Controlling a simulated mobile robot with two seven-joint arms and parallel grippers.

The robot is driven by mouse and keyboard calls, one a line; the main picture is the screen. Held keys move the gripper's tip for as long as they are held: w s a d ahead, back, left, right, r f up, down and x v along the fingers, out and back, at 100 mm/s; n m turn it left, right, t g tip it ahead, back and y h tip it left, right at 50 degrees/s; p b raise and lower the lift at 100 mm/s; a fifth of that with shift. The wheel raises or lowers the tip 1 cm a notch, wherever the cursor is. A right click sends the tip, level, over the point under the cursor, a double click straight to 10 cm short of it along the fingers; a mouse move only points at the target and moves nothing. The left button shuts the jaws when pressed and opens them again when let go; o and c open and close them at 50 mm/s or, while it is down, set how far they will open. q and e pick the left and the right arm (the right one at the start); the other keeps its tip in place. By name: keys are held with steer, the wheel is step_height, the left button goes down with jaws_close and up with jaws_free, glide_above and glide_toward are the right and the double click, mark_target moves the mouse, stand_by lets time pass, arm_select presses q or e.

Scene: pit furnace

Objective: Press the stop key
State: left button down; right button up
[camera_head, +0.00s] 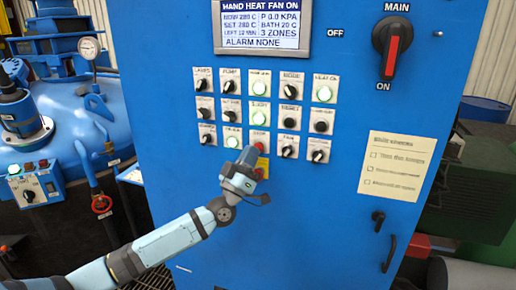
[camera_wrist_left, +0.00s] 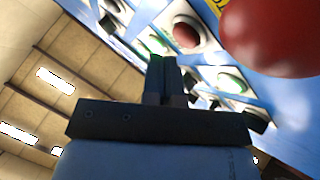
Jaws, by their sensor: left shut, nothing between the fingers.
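The blue control panel (camera_head: 330,200) carries rows of keys and knobs. A red key (camera_head: 258,135) sits in the middle of the bottom row; its label is too small to read surely. It also shows in the left wrist view as a red disc on a white plate (camera_wrist_left: 186,35). My left gripper (camera_head: 249,156) is shut and empty, just below the red key in the head view, pointing up toward the panel. Its fingertips show in the left wrist view (camera_wrist_left: 163,65); I cannot tell whether they touch anything. My right gripper is not in view.
A red mushroom button (camera_wrist_left: 275,35) on a yellow plate is very close to my left gripper, partly behind it in the head view. A main switch (camera_head: 393,45) is at upper right.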

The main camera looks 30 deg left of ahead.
arm_select(q)
steer(key=shift+w+a+y, duration=0.1)
steer(key=shift+w+y, duration=0.2)
steer(key=shift+w, duration=0.1)
steer(key=shift+w+a, duration=0.1)
steer(key=shift+w, duration=0.25)
stand_by(0.7)
steer(key=shift+s, duration=0.15)
steer(key=shift+s+d+p, duration=0.2)
steer(key=shift+s+p, duration=0.3)
steer(key=shift+s, duration=0.15)
steer(key=s+p, duration=0.1)
steer(key=s, duration=0.1)
steer(key=s+d+p, duration=0.1)
steer(key=s, duration=0.1)
steer(key=shift+s+d+p, duration=0.1)
steer(key=shift+s+p, duration=0.25)
steer(key=shift+s, duration=0.05)
